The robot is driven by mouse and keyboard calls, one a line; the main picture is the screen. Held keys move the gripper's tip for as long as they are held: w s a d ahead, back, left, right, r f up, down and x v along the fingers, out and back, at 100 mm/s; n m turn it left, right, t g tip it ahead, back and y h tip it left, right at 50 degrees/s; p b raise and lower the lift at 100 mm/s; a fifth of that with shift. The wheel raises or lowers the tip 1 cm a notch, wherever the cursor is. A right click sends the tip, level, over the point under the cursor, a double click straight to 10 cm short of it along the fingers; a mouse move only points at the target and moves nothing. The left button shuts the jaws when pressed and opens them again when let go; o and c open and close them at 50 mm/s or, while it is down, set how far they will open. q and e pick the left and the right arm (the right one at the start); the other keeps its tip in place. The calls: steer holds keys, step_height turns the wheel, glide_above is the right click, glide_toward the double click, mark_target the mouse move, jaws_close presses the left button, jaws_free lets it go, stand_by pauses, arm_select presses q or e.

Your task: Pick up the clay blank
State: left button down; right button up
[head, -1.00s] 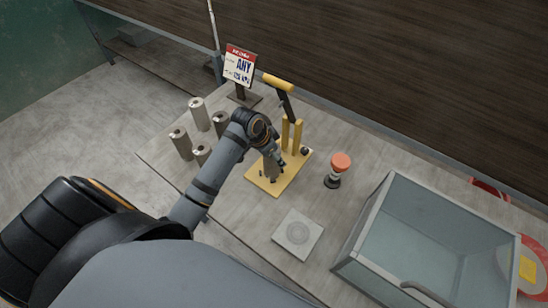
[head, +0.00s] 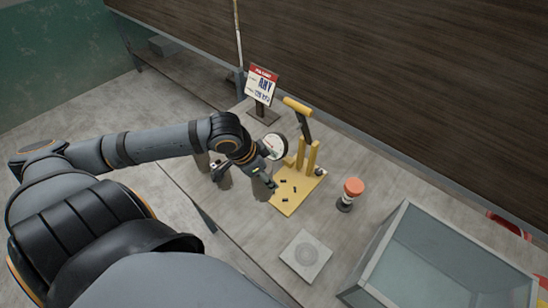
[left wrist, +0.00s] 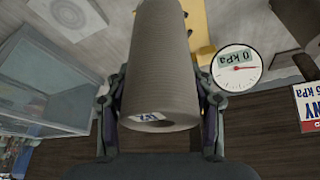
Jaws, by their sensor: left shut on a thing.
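My left gripper (head: 266,180) is shut on a clay blank (head: 259,189), a grey ribbed cylinder with a hole in its end. In the left wrist view the blank (left wrist: 160,65) sits between both fingers, with a small white label near its end. Other grey cylinders (head: 222,177) stand to the left, partly hidden by my arm. My right gripper is not seen.
A round gauge (left wrist: 237,69) reads 0 kPa. A red-topped sign (head: 262,86) stands behind. A red button (head: 353,188), a pale square plate (head: 306,254) and a glass-sided box (head: 427,262) are to the right. Bare table lies between the press and plate.

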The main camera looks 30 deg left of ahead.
arm_select(q)
steer(key=s+p, duration=0.1)
steer(key=p, duration=0.1)
steer(key=s+r+p, duration=0.1)
steer(key=p, duration=0.1)
steer(key=s+p, duration=0.1)
steer(key=shift+s+r+p, duration=0.2)
steer(key=shift+r+p, duration=0.2)
steer(key=shift+f, duration=0.15)
